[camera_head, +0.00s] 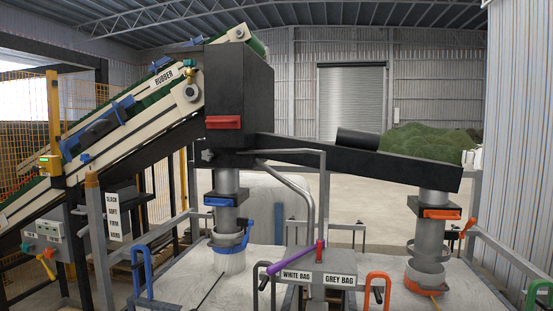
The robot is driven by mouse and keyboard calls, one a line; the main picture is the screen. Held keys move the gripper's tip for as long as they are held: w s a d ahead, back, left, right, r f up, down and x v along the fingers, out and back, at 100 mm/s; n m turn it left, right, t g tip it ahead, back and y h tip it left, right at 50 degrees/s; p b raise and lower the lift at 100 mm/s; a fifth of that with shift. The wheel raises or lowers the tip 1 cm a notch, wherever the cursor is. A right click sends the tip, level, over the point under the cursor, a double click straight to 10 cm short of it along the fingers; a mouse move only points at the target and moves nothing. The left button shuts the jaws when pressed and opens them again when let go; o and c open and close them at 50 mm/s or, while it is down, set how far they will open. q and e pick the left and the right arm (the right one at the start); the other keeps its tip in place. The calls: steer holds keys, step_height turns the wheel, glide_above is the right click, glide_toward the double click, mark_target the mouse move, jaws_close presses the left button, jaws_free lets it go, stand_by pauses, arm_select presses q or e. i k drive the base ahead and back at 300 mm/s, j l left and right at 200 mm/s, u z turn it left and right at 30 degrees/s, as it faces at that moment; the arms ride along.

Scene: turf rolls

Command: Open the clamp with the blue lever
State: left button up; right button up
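The clamp (226,240) is a ring around the lower end of the left grey spout. Its blue lever (249,233) stands roughly upright at the ring's right side. I cannot tell from this distance whether the clamp is closed or open. A pale cuff (229,262) shows just under the ring. Neither of my grippers is in view, and nothing is touching the lever.
A right spout (430,240) has an orange collar (420,279). Between the spouts stands a grey box (320,265) labelled WHITE BAG and GREY BAG, with a purple lever (289,256). A blue loop handle (141,272) and orange loop handles (376,290) stand in front.

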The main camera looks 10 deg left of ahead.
mark_target(244, 243)
steer(key=i+j+z, duration=0.35)
steer(key=j, duration=0.3)
steer(key=i+j+z, duration=0.15)
steer(key=j, duration=0.2)
steer(key=i+j+z, duration=0.15)
steer(key=j, duration=0.2)
steer(key=i+j+z, duration=0.15)
steer(key=j, duration=0.25)
steer(key=i+j+z, duration=0.2)
steer(key=j, duration=0.15)
steer(key=k, duration=0.1)
